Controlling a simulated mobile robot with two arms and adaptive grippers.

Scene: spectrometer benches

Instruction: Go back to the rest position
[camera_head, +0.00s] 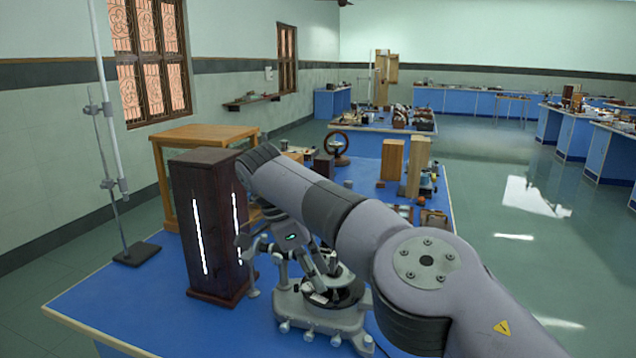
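My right arm comes in from the lower right and reaches over the blue bench (120,310). My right gripper (292,262) points down beside the dark wooden lamp box (205,225), which has two bright vertical slits. My arm hides part of the spectrometer and bench. My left gripper is not in view.
A metal stand (135,253) with a tall rod is at the bench's left. Wooden blocks (392,160) and a round wheel-like instrument (338,146) sit farther back. Open floor (510,260) lies to the right.

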